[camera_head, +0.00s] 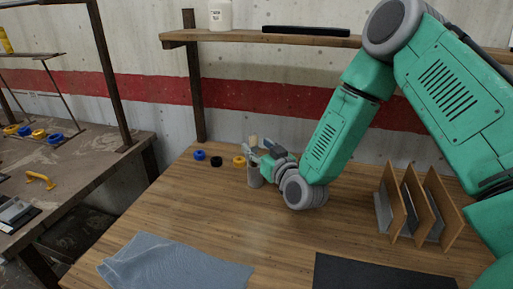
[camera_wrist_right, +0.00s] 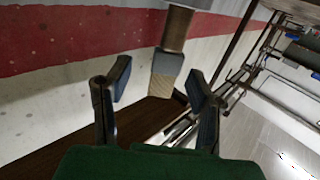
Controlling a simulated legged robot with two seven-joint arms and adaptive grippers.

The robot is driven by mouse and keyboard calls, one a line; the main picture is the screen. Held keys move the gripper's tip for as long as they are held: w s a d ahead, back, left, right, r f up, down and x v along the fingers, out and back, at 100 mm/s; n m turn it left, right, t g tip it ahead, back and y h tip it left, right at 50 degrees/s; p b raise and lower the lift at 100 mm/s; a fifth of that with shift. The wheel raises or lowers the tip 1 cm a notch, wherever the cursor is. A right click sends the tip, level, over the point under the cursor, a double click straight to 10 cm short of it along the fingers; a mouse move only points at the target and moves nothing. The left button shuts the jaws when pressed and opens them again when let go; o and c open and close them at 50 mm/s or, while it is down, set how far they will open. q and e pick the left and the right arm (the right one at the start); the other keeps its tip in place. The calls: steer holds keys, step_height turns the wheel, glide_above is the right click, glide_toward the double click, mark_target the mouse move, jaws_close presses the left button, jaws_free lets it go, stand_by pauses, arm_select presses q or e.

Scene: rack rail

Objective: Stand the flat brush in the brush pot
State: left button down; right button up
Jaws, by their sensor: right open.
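The grey brush pot (camera_head: 255,180) stands upright on the wooden table, partly behind my right gripper (camera_head: 262,152). The pale tip of the flat brush (camera_head: 253,140) shows just above the gripper. In the right wrist view, which looks upside down, the brush (camera_wrist_right: 166,70) has a tan and grey flat end and a brown stem. Its stem runs into a grey rim, seemingly the pot (camera_wrist_right: 192,3). The brush appears to stand in the pot, tilted in this view. My right gripper (camera_wrist_right: 158,95) is open, with the brush between or just beyond its fingers. My left gripper is out of view.
Blue (camera_head: 199,155), black (camera_head: 216,161) and yellow (camera_head: 239,161) rings lie left of the pot. A wooden divider rack (camera_head: 412,205) stands at right. A grey cloth (camera_head: 175,265) and black mat (camera_head: 375,272) lie in front. A shelf (camera_head: 250,36) hangs above. The table's middle is clear.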

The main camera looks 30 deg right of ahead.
steer(key=shift+s+d, duration=0.1)
steer(key=shift+s, duration=0.1)
steer(key=s+a, duration=0.1)
steer(key=s, duration=1)
steer(key=shift+s, duration=0.25)
steer(key=shift+a, duration=0.1)
